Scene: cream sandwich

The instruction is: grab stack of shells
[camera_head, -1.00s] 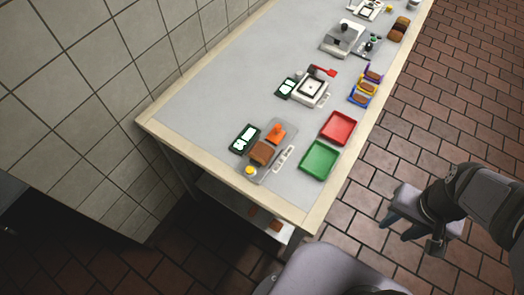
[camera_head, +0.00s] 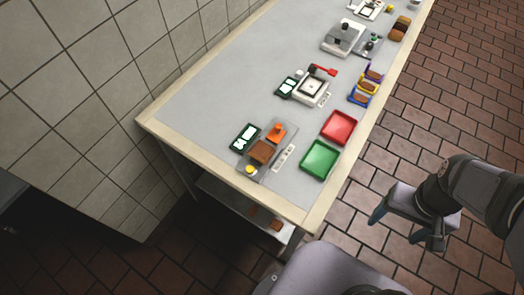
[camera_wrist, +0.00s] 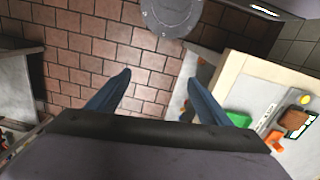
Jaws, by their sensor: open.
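A brown stack (camera_head: 262,152), which looks like the shells, sits on a grey board at the near end of the table, beside an orange piece (camera_head: 276,131). Another brown stack (camera_head: 398,29) lies at the far right end; I cannot tell for certain which holds the shells. My gripper (camera_head: 405,229) is open and empty over the floor, right of the table and well apart from both stacks. In the wrist view its two blue fingers (camera_wrist: 160,78) are spread, with brick floor between them.
A green tray (camera_head: 320,160) and a red tray (camera_head: 339,127) stand near the table's right edge. A scale (camera_head: 311,88) and coloured packs (camera_head: 363,87) are farther back. Small brown pieces (camera_head: 276,225) lie on the lower shelf. The floor right of the table is clear.

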